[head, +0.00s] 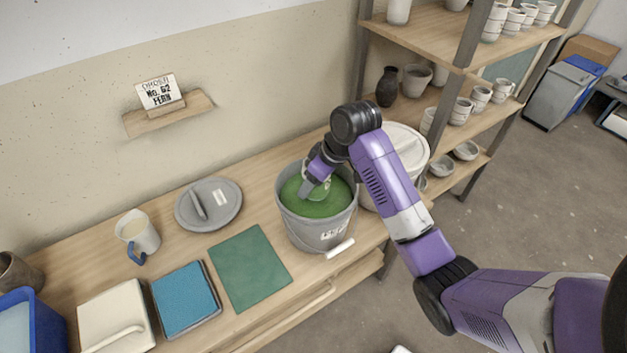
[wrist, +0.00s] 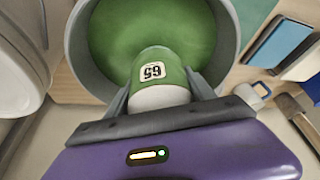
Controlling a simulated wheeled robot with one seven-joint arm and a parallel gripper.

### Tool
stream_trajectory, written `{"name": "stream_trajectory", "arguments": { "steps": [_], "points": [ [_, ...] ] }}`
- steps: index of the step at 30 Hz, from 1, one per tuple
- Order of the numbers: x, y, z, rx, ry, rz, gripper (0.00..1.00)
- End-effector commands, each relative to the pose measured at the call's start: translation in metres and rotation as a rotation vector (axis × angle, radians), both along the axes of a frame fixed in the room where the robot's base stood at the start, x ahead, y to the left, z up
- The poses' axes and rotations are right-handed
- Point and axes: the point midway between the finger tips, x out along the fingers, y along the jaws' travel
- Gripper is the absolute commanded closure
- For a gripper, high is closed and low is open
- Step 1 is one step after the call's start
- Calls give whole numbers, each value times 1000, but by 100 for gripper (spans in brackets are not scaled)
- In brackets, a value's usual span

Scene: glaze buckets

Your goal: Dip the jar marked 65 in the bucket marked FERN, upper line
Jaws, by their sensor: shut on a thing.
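The jar marked 65 (wrist: 153,71) is held between the two fingers of my gripper (wrist: 160,90) in the wrist view. Its far part, around the number label, is green; the part nearest my gripper is white. The grey bucket (head: 318,233) holds green glaze (head: 326,207); its front label is small and hard to read. In the head view my gripper (head: 313,180) is at the bucket's mouth, with the jar partly hidden by it. The glaze also fills the bucket in the wrist view (wrist: 110,35). I cannot tell how deep the jar sits in it.
A white lidded bucket (head: 410,150) stands close right of the grey one. A grey lid (head: 222,215), green mat (head: 250,268), blue sponge tray (head: 186,299) and jug (head: 138,235) lie left. Shelves (head: 480,120) stand right.

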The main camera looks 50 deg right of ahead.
Motion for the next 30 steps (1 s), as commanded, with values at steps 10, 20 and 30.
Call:
{"name": "stream_trajectory", "arguments": {
  "steps": [10,20,30],
  "points": [
    [0,0,17,-1,-2,1,95],
    [0,0,54,0,-1,0,95],
    [0,0,79,0,-1,0,95]
  ]
}}
